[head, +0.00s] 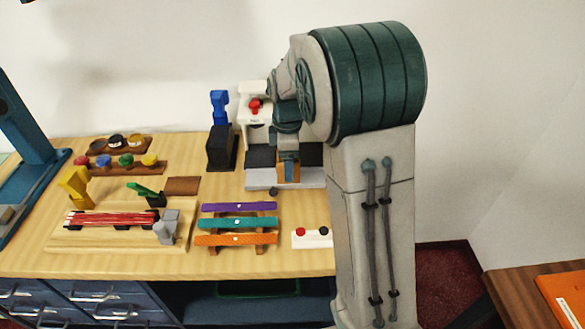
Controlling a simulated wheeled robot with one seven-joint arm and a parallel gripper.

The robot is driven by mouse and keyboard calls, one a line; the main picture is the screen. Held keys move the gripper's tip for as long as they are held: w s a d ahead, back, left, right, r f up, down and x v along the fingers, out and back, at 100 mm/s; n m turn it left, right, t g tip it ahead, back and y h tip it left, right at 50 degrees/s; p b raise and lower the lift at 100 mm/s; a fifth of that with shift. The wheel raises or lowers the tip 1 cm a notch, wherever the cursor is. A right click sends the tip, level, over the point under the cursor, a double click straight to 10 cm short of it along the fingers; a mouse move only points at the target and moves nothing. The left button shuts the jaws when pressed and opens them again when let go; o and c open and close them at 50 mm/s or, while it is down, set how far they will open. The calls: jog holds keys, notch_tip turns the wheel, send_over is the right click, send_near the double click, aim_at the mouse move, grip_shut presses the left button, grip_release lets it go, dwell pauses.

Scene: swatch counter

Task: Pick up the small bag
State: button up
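My arm, grey with a dark green banded joint, stands at the right of the counter and reaches away over it. My gripper (288,152) is at its far end, small and partly hidden by the arm, above the grey base of a white device. A small brown-orange object (289,168) shows right at the gripper's end. I cannot tell whether this is the small bag, or whether the fingers are closed on it. No other thing in the head view is clearly a bag.
The white device (254,93) has a red knob. A black block (221,149) stands left of it. Purple, teal and orange bars (237,223) lie in front, beside a white two-button box (312,238). A wooden board (65,240) and jar racks crowd the left of the counter (310,265).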

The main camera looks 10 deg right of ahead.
jog(key=shift+f, duration=0.4)
jog(key=c, duration=1.1)
jog(key=shift+r, duration=0.1)
jog(key=shift+r, duration=1.8)
jog(key=shift+s+d+r, duration=0.1)
jog(key=shift+d+r, duration=0.1)
jog(key=shift+r, duration=0.1)
jog(key=s+d+r, duration=0.2)
jog(key=d, duration=0.1)
jog(key=s+d+r, duration=0.1)
jog(key=d+r, duration=0.1)
jog(key=d, duration=0.1)
jog(key=s+d+r, duration=0.2)
jog(key=d, duration=0.1)
jog(key=shift+s+d+r+b, duration=0.35)
jog(key=shift+d+b, duration=0.05)
